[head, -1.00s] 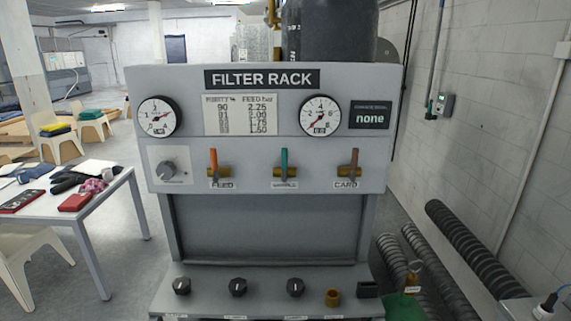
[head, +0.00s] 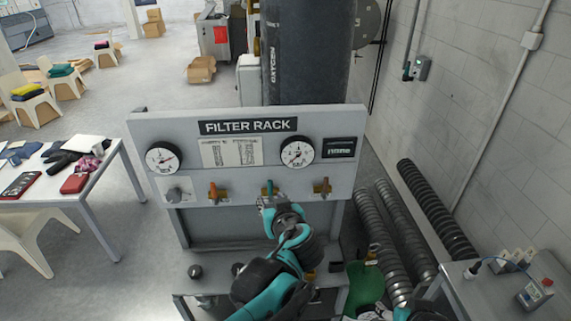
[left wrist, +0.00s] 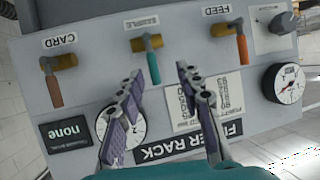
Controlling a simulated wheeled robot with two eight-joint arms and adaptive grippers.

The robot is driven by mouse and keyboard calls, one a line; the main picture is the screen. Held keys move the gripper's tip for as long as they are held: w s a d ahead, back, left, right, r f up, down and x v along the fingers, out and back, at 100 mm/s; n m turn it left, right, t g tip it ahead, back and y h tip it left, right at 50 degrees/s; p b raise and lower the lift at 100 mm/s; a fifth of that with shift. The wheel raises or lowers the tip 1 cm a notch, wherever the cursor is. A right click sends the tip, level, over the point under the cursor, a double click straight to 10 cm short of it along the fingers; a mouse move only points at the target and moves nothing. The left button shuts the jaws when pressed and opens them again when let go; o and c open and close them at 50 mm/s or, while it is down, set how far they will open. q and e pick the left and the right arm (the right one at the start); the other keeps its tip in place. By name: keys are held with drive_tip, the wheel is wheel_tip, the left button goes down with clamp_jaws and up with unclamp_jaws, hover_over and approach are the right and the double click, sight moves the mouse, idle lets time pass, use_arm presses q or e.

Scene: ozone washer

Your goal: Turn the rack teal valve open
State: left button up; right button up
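The teal valve (head: 269,187) is the middle of three lever valves on the filter rack front (head: 350,165). In the left wrist view, which shows the rack upside down, its teal lever (left wrist: 153,68) sits on a brass body and is in line with the pipe-like stem, at right angles to the panel's long edge. My left gripper (head: 268,201) is just in front of this valve. In the left wrist view, its two fingers (left wrist: 159,76) are apart, with the lever showing between their tips. Contact cannot be told. My right gripper is not clearly seen.
The orange feed valve (head: 213,191) and brown card valve (head: 325,187) flank the teal one. Two gauges (head: 163,158) (head: 298,151) sit above. A lower ledge with knobs (head: 195,271) juts out below. A white table (head: 100,185) stands left; corrugated hoses (head: 435,210) lie right.

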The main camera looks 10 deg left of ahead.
sight(271, 188)
use_arm(q)
drive_tip(key=w, duration=0.2)
drive_tip(key=w+a+f, duration=0.1)
drive_tip(key=w, duration=0.1)
drive_tip(key=w+a, duration=0.1)
drive_tip(key=w, duration=0.2)
drive_tip(key=shift+a+f+p, duration=0.1)
drive_tip(key=shift+f+p, duration=0.2)
drive_tip(key=shift+p, duration=0.1)
clamp_jaws()
